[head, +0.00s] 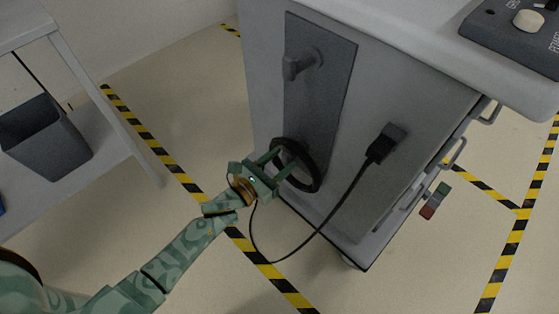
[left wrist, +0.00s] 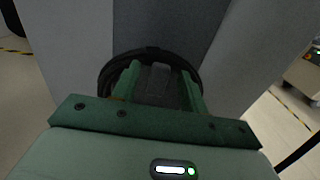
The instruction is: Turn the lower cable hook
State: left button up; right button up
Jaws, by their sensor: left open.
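The lower cable hook (left wrist: 160,84) shows in the left wrist view as a dark grey block between my two green fingers. In the head view my gripper and the cable largely hide it. My left gripper (head: 284,160) is open, with its fingers on either side of the hook; I cannot tell whether they touch it. A coiled black cable (head: 312,172) hangs around the hook and also shows behind my fingers in the left wrist view (left wrist: 108,76). The upper cable hook (head: 301,65) stands out from the dark panel (head: 322,95) above. My right gripper is not in view.
The panel is on the grey cart's side (head: 375,95). A cable loop runs below my gripper to a black plug (head: 386,143) on the cart. A shelf with a dark bin (head: 45,133) stands at the left. Floor between shelf and cart is clear, with striped tape (head: 150,135).

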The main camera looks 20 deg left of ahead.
pick_arm(q)
grip_shut()
